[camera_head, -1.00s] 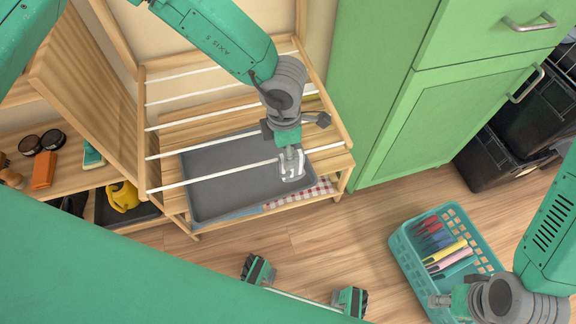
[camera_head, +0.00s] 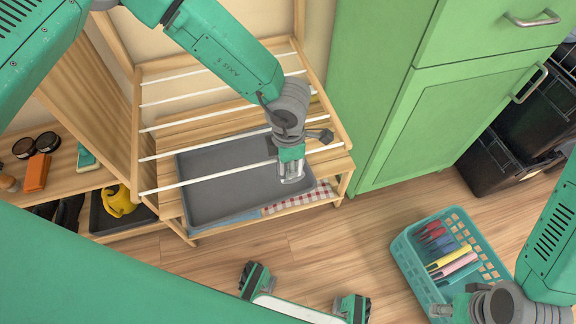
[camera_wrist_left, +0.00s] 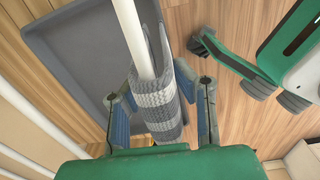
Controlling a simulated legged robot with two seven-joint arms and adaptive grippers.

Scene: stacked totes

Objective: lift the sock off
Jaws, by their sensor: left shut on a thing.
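A grey striped sock (camera_wrist_left: 158,104) hangs over a white rod (camera_wrist_left: 133,40) of the drying rack, seen in the left wrist view. My left gripper (camera_wrist_left: 160,118) has a finger on each side of the sock and is shut on it. In the head view my left gripper (camera_head: 291,172) is at the front rod, over the right part of the grey tray (camera_head: 205,205); the sock is hard to make out there. My right gripper (camera_head: 440,309) is at the lower right by the teal basket, and its jaws are too small to read.
The wooden rack (camera_head: 328,115) has several parallel white rods. A green cabinet (camera_head: 425,125) stands close on its right. The teal basket (camera_head: 402,262) holds several colourful items. A shelf (camera_head: 75,180) with small objects is at the left. Open floor lies in front.

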